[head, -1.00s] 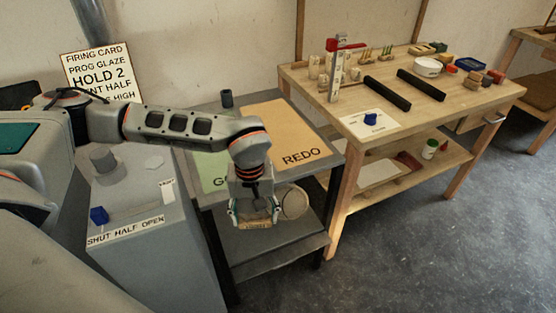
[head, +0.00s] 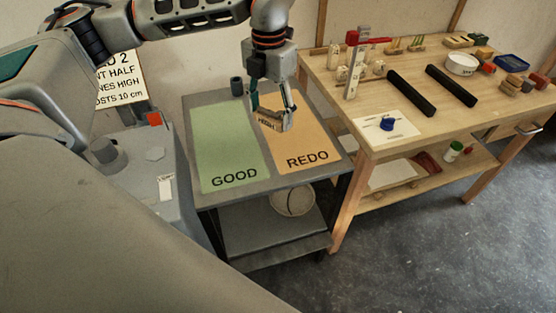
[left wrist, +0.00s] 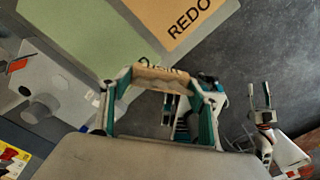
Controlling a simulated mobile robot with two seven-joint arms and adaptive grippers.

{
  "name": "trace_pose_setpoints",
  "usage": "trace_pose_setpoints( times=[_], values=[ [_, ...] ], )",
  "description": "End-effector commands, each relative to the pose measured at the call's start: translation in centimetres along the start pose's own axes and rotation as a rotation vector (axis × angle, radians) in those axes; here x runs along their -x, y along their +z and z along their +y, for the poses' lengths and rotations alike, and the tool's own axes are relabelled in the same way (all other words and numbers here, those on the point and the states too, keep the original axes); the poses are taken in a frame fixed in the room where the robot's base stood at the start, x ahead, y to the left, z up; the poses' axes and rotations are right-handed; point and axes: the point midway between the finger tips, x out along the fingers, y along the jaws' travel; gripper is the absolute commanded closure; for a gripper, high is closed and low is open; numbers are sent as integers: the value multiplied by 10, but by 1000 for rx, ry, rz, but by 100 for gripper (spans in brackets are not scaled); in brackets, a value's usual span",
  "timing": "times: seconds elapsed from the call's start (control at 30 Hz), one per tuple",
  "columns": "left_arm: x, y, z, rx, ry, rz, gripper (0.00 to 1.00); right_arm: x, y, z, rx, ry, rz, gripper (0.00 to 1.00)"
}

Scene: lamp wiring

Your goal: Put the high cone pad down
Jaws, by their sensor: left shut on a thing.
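My left gripper (head: 272,115) is shut on the high cone pad (head: 268,122), a small tan block with dark lettering. In the head view it holds the pad in front of the orange REDO area (head: 300,152); whether the pad touches the surface is hard to tell. The green GOOD area (head: 228,150) lies to its left. The left wrist view shows the pad (left wrist: 160,76) between both fingertips, its lettering upside down. What looks like my right gripper (left wrist: 262,97) shows small at the right there; its jaws are unclear.
A wooden bench (head: 440,125) at right holds black bars, a white bowl and small blocks. A grey cabinet (head: 135,180) stands at left.

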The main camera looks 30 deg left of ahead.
Motion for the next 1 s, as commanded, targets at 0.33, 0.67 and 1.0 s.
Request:
trace_pose_setpoints(
  times=[0.33,0.67,1.0],
  values=[
    [-6,-1,3,194,0,5,63,1,-3,0,0,1,1,60],
    [-87,-1,2,191,0,5,63,1,-1,0,-1,0,-4,60],
    [-140,0,3,191,0,0,63,2,-1,0,-1,0,-4,60]
  ],
)
